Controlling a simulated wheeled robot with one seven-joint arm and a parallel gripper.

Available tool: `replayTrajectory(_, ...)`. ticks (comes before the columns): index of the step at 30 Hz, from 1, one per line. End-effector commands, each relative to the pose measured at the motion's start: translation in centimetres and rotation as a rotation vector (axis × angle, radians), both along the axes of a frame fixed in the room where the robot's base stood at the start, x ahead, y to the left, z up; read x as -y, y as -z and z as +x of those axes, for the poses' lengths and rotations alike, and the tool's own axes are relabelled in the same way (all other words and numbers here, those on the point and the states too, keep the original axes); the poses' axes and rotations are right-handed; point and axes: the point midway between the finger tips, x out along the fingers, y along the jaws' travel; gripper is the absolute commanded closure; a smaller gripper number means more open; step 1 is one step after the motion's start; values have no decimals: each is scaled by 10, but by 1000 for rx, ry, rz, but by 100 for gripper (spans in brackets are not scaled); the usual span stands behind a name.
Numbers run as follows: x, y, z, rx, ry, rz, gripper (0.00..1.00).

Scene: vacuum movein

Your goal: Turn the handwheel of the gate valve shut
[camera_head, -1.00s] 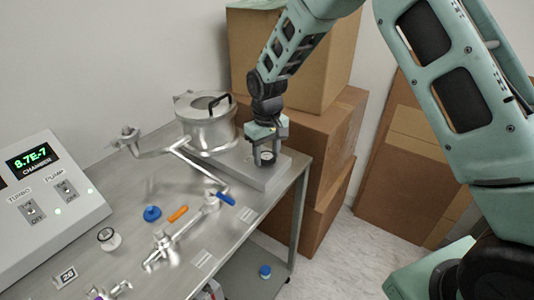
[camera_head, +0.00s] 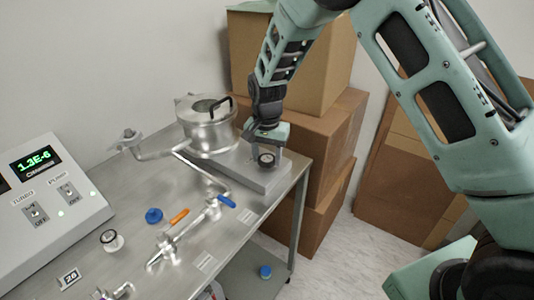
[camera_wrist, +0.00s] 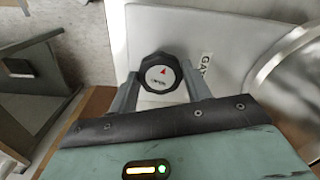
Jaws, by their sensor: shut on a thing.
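The handwheel (camera_head: 266,160) is a small dark round knob with a pale face, on the grey valve block (camera_head: 262,181) at the table's back right. The wrist view shows the handwheel (camera_wrist: 160,72) close up, with a red arrow on its white face. My gripper (camera_head: 267,151) is shut on the handwheel from above. In the wrist view, my gripper (camera_wrist: 160,88) has one finger on each side of the black rim. A label starting "GA" (camera_wrist: 206,65) sits beside it, partly hidden.
A silver lidded chamber (camera_head: 207,130) stands left of the handwheel, joined to pipes. A control box (camera_head: 45,195) reads 1.3E-6, with both switches at OFF. Blue and orange handles lie nearer on the metal table. Cardboard boxes (camera_head: 310,130) stand close behind and right.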

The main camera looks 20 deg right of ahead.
Motion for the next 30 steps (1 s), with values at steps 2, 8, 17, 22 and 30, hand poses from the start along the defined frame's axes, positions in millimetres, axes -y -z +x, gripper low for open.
replayTrajectory(2, -1, -3, 1, 5, 70, 0, 74)
replayTrajectory(8, -1, -3, 1, 4, 260, 0, 74)
replayTrajectory(17, -1, -3, 2, 4, 545, 0, 74)
replayTrajectory(22, 0, -3, 2, 5, 706, 0, 74)
replayTrajectory(30, 0, -3, 3, 5, 957, 1, 74)
